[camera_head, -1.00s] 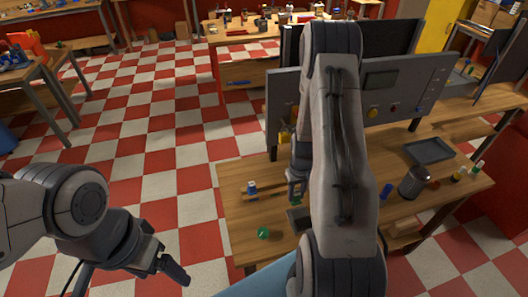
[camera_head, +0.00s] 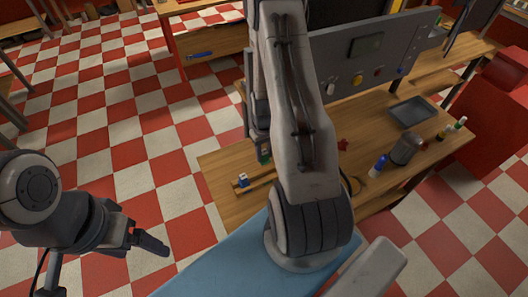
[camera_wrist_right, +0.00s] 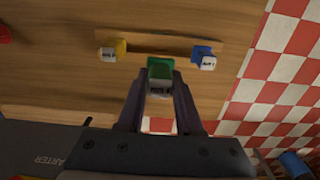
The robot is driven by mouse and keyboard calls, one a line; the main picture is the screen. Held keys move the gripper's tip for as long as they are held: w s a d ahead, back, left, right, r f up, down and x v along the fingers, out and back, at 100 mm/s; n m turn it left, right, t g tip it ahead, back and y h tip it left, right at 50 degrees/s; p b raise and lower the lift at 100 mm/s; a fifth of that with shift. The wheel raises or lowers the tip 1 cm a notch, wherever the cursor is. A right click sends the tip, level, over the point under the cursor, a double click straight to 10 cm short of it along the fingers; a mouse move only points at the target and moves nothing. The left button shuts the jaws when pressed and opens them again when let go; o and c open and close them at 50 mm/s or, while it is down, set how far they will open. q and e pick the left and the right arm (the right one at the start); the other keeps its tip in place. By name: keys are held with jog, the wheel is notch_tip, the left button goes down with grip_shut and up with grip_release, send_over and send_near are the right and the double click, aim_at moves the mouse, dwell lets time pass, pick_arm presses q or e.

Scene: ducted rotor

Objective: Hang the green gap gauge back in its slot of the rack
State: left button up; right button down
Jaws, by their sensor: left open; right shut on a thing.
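The green gap gauge (camera_wrist_right: 160,70) is between the fingertips of my right gripper (camera_wrist_right: 159,92), which is shut on it. In the head view the gauge (camera_head: 264,155) shows below my right gripper (camera_head: 262,142), near the rack. The wooden rack (camera_wrist_right: 160,44) holds a yellow gauge (camera_wrist_right: 115,47) and a blue gauge (camera_wrist_right: 204,56), with a gap between them. In the wrist view the green gauge lies in front of this gap; I cannot tell whether it touches the rack. The blue gauge (camera_head: 243,180) also shows in the head view. My left gripper (camera_head: 146,247) is open and empty, away from the table.
A grey control panel (camera_head: 345,68) stands along the back of the wooden table (camera_head: 217,174). To the right are a dark can (camera_head: 405,150), a blue-capped bottle (camera_head: 377,166) and a grey tray (camera_head: 412,112). My right arm hides the table's middle.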

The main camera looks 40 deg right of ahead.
aim_at(265, 164)
jog(key=shift+s+f+b, duration=0.1)
jog(key=shift+f+b, duration=2.45)
jog(key=shift+f, duration=0.65)
jog(key=shift+f+b, duration=1.15)
jog(key=shift+f, duration=0.25)
jog(key=c, duration=0.5)
grip_release()
jog(key=shift+r, duration=0.15)
jog(key=shift+r, duration=0.25)
notch_tip(265, 164, up, 10)
jog(key=shift+f+b, duration=0.1)
jog(key=shift+b, duration=1)
